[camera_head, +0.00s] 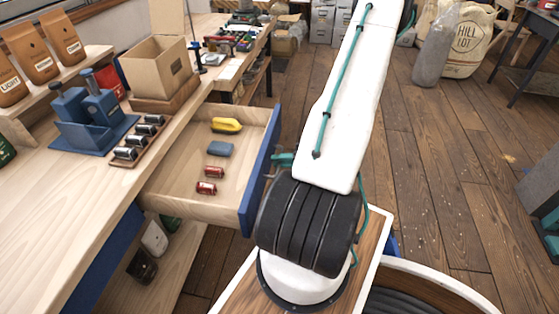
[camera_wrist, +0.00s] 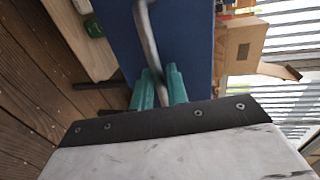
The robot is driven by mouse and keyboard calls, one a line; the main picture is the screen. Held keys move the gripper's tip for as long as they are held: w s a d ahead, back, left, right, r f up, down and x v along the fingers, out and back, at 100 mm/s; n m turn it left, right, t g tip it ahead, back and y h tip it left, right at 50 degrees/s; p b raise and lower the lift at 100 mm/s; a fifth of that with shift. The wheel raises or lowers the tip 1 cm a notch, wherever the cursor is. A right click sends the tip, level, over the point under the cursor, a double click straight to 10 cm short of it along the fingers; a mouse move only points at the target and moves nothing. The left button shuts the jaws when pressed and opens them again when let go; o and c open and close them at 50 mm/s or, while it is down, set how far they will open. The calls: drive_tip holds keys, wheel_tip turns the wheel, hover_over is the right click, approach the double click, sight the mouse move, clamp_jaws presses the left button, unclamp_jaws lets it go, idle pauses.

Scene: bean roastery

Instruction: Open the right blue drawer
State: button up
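The drawer with the blue front (camera_head: 261,172) stands pulled far out of the wooden bench. Its light wooden tray (camera_head: 180,190) holds a yellow item, a small blue block and two red cans. In the wrist view the blue front (camera_wrist: 185,45) fills the middle, with a grey metal bar handle (camera_wrist: 146,35) across it. My gripper (camera_wrist: 160,88) has its teal fingers on both sides of the handle, closed around it. In the head view my gripper (camera_head: 283,160) is at the outer face of the blue front, largely hidden by my arm.
The bench top (camera_head: 60,215) holds a blue metal device (camera_head: 92,118), a rack of small jars (camera_head: 138,137), an open cardboard box (camera_head: 155,68) and brown bags (camera_head: 62,36). A sack (camera_head: 462,40) stands farther back.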

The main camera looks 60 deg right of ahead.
drive_tip(key=v, duration=0.7)
drive_tip(key=shift+s, duration=0.15)
idle(0.3)
drive_tip(key=w+a+r+n+g+h, duration=0.1)
drive_tip(key=a+r+n+g, duration=0.5)
drive_tip(key=a+r, duration=1)
drive_tip(key=w+a+r+n+g+h, duration=0.1)
drive_tip(key=a+r+n+g+h, duration=0.3)
drive_tip(key=a+r, duration=1.2)
drive_tip(key=a+n+g, duration=0.1)
drive_tip(key=n+g, duration=0.2)
drive_tip(key=n, duration=0.1)
drive_tip(key=shift+w+r, duration=0.15)
